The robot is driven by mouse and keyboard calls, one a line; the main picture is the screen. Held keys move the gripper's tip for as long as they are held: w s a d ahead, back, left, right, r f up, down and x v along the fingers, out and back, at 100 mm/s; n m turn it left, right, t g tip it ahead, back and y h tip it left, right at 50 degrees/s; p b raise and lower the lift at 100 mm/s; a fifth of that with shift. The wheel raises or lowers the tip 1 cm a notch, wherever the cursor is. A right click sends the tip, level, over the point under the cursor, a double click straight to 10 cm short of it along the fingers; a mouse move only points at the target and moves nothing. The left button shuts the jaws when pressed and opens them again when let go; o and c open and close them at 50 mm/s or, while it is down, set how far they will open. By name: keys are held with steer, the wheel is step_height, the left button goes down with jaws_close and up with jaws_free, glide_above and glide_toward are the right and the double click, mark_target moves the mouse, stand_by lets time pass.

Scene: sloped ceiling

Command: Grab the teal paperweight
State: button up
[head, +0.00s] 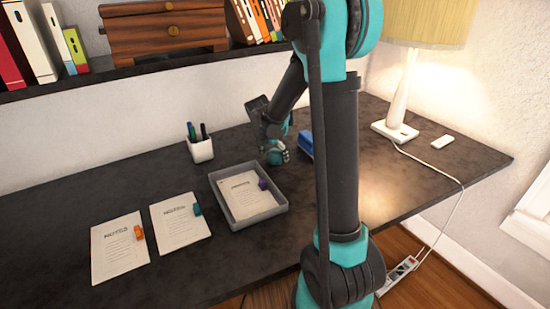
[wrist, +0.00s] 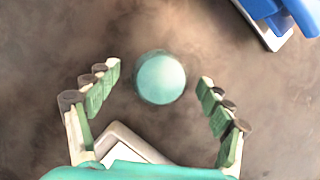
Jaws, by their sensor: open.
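The teal paperweight (wrist: 160,77) is a smooth round disc or dome on the dark desk in the wrist view. My gripper (wrist: 160,80) is open, with its green-padded fingers on either side of the paperweight. Gaps show on both sides, and neither finger appears to touch it. In the head view my gripper (head: 275,155) is low over the desk, between the grey tray and a blue object. I cannot clearly tell the paperweight apart from my teal gripper parts there.
The grey tray (head: 251,217) holds notes and a purple item; its pale rim (wrist: 135,140) shows close below the gripper. The blue object (head: 305,144) is close on the right. A pen cup (head: 201,149) stands behind left. Two notepads lie left; a lamp (head: 397,112) stands right.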

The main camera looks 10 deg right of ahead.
steer(key=shift+c, duration=0.3)
steer(key=c, duration=1.5)
